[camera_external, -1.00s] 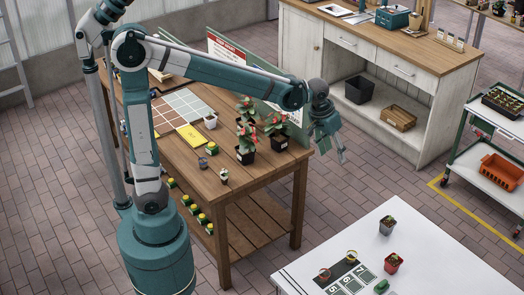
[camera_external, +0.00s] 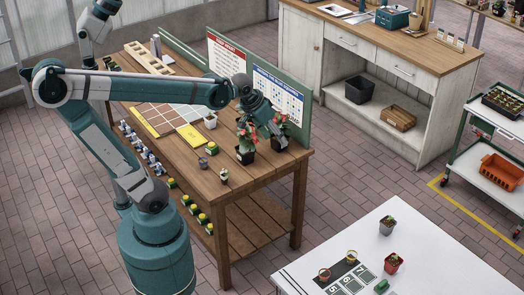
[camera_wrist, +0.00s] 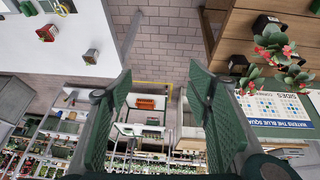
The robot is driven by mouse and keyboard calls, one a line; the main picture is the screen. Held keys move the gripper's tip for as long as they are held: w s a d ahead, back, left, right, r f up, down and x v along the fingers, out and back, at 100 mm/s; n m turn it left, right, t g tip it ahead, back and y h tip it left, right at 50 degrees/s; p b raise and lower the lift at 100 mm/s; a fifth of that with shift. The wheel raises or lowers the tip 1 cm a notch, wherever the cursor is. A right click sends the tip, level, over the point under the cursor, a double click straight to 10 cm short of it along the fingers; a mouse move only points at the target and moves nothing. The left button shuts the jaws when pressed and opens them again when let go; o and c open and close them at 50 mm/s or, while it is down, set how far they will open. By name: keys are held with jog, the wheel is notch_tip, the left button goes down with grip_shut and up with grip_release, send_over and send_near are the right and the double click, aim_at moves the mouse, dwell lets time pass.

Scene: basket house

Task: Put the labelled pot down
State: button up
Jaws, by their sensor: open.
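My gripper (camera_external: 274,131) is open and hangs beside the flowering pots at the right end of the wooden table. In the wrist view its two fingers (camera_wrist: 162,72) stand wide apart with nothing between them. A dark pot with red flowers (camera_external: 246,154) stands upright on the table, just left of my gripper. A second dark flowering pot (camera_external: 279,142) is partly hidden behind my gripper. Both pots show at the right of the wrist view, one nearer the top (camera_wrist: 267,25) and one below it (camera_wrist: 237,65). I cannot make out a label on any pot.
The wooden table (camera_external: 262,173) also holds a white pot (camera_external: 210,121), a small grey pot (camera_external: 203,162) and coloured tiles. A green board with posters (camera_external: 279,92) stands along its back. A white table (camera_external: 440,265) at the lower right holds a red pot (camera_external: 392,263) and numbered cards.

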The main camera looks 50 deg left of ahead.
jog(key=s+a+f+t, duration=0.1)
jog(key=s+a+f, duration=0.3)
jog(key=s+a, duration=0.4)
jog(key=shift+s+a+t+y, duration=0.3)
jog(key=shift+s+y, duration=0.1)
jog(key=shift+s, duration=0.8)
jog(key=shift+f, duration=0.15)
notch_tip(320, 180, down, 19)
jog(key=b, duration=1.9)
jog(key=shift+r, duration=0.2)
